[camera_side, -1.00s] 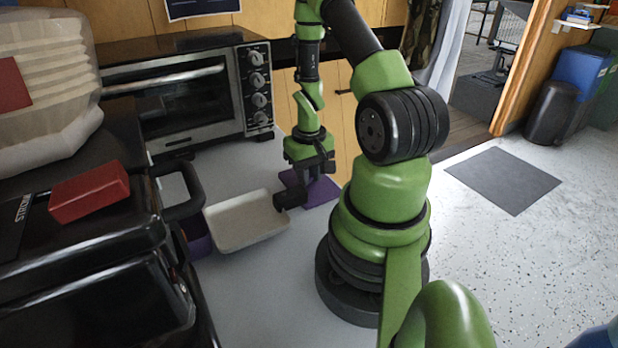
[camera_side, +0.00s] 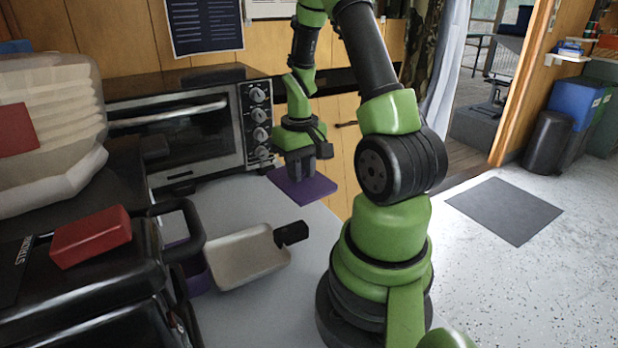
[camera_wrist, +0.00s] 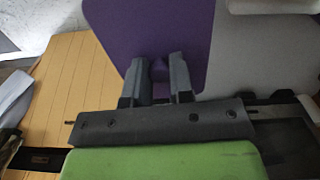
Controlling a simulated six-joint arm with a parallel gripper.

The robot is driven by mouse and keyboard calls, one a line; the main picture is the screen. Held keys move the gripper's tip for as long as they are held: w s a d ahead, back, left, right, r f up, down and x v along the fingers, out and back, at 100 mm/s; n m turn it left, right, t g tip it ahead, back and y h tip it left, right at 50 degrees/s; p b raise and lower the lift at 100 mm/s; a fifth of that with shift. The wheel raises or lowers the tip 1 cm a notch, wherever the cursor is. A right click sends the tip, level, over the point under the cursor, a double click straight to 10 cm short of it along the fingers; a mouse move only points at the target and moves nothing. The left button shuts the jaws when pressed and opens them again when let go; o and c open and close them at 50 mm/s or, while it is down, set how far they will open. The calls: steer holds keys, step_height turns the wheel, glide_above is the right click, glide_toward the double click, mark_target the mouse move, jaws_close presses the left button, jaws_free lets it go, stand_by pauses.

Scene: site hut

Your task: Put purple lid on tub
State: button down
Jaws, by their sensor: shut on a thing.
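The purple lid (camera_side: 305,189) is a flat, square plate with rounded corners, held level above the counter. My gripper (camera_side: 300,170) is above it, shut on its small knob. In the wrist view, the two grey fingers of my gripper (camera_wrist: 160,72) stand on either side of the knob, with the purple lid (camera_wrist: 150,25) spread out beyond them. The purple tub (camera_side: 197,277) stands on the counter at the left, well apart from the lid. It is partly hidden behind a black handle and the pale tray, so its inside is not visible.
A pale shallow tray (camera_side: 245,258) with a black handle (camera_side: 291,233) lies beside the tub. A black loop handle (camera_side: 190,230) rises close to the tub's left. A toaster oven (camera_side: 185,125) stands behind. A red block (camera_side: 90,236) lies at left. The counter front (camera_side: 255,315) is clear.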

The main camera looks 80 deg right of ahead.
steer(key=w+a+r+n, duration=0.1)
steer(key=w+a+n, duration=0.8)
steer(key=w, duration=0.3)
steer(key=w+a+r+n, duration=0.1)
steer(key=w+a+n, duration=0.25)
steer(key=a, duration=0.35)
steer(key=w+a+n, duration=0.2)
steer(key=a+n, duration=0.2)
steer(key=a, duration=0.4)
steer(key=shift+d+f, duration=0.15)
steer(key=shift+f, duration=1.3)
steer(key=shift+d+f, duration=0.1)
steer(key=shift+f, duration=1.35)
steer(key=shift+f, duration=0.4)
steer(key=shift+c, duration=2.2)
jaws_free()
steer(key=shift+r, duration=0.1)
step_height(320, 180, up, 7)
